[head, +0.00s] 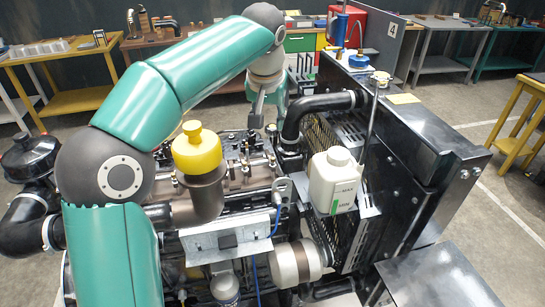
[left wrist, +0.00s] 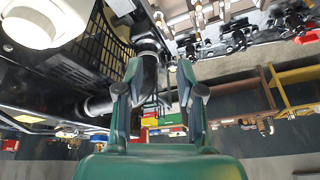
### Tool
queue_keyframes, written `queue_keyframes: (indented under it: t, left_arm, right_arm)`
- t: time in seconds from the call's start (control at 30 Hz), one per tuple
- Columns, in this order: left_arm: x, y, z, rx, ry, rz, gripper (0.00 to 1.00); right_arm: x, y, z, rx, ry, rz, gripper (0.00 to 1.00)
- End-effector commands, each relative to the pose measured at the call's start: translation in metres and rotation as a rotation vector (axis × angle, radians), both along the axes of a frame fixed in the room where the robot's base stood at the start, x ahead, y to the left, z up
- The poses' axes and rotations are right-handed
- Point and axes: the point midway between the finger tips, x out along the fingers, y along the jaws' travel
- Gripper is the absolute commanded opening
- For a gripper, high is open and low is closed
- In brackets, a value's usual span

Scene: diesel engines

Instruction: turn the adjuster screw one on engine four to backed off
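Engine four fills the middle of the head view, with its exposed valve gear (head: 240,150) on top, partly hidden behind my left arm and a yellow cap (head: 196,148). Rocker parts (left wrist: 238,35) also show along the top right of the left wrist view. I cannot pick out adjuster screw one or its setting. My left gripper (head: 258,108) points down near the far end of the engine, close to a black hose. In the left wrist view its fingers (left wrist: 158,72) stand apart with nothing visibly held between them. My right gripper is not in view.
A black radiator housing (head: 430,150) and white coolant bottle (head: 334,180) stand right of the valve gear. A black curved hose (head: 305,112) and thin upright rod (head: 371,115) rise nearby. A sign reading 4 (head: 392,28) stands behind. Benches line the back wall.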

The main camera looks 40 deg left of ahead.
Motion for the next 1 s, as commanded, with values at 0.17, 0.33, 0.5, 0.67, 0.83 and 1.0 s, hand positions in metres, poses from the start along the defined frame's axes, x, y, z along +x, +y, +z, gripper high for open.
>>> queue_keyframes:
  t: [0.17,0.33,0.5,0.67,0.83,1.0]
  left_arm:
    - [-0.005,-0.002,0.001,-0.037,-0.037,0.072,0.38]
    - [0.001,0.001,-0.015,-0.038,-0.035,0.074,0.38]
    - [0.011,0.007,-0.044,-0.037,-0.032,0.074,0.38]
    - [0.023,0.013,-0.077,-0.038,-0.032,0.074,0.38]
    - [0.035,0.020,-0.109,-0.037,-0.033,0.072,0.38]
    - [0.045,0.024,-0.134,-0.037,-0.035,0.073,0.38]
  right_arm:
    - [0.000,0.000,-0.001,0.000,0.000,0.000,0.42]
    - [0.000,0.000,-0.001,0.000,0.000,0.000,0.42]
    - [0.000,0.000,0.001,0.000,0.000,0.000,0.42]
    - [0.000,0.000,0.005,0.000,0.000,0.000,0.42]
    - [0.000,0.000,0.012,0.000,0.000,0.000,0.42]
    - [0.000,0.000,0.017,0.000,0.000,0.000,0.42]
